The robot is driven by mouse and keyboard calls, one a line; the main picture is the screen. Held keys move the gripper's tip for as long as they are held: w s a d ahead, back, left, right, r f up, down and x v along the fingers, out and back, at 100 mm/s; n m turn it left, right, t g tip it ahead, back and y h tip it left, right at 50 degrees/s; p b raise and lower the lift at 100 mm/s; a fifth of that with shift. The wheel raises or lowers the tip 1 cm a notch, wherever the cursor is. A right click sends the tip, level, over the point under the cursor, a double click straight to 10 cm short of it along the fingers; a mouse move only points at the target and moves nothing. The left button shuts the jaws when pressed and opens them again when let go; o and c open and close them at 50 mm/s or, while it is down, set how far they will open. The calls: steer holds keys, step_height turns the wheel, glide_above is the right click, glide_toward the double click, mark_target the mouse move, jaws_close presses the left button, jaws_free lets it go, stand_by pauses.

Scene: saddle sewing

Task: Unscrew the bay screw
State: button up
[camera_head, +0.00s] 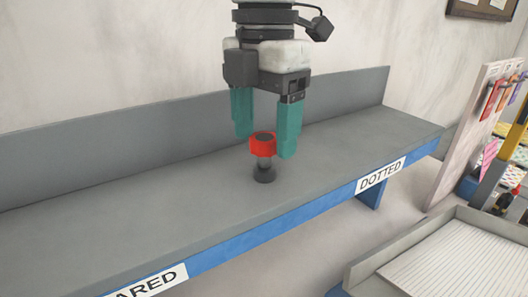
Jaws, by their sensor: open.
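The bay screw, with a red knob (263,145) on top, stands upright on the grey shelf (120,203). Its shaft is short and grey, and a dark round base (264,175) sits under it on the shelf surface. My gripper (266,147) points down from above with two teal fingers. The fingers are apart, one to the left of the red knob and one to the right. The left fingertip is slightly behind the knob. I cannot tell whether either finger touches it.
The shelf has a raised back wall (100,150) and a blue front edge with labels "DOTTED" (381,175) and "ARED", partly cut off. A tray (400,252) with lined paper (450,262) is at lower right. A pegboard (465,140) with hanging items stands at right. The shelf around the screw is clear.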

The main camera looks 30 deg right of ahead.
steer(key=shift+a+f+b, duration=0.1)
steer(key=shift+f+b, duration=1.35)
steer(key=shift+f, duration=0.55)
steer(key=shift+c, duration=0.2)
steer(key=shift+r, duration=0.1)
steer(key=c, duration=1.1)
steer(key=shift+n+p, duration=0.75)
steer(key=shift+n, duration=0.95)
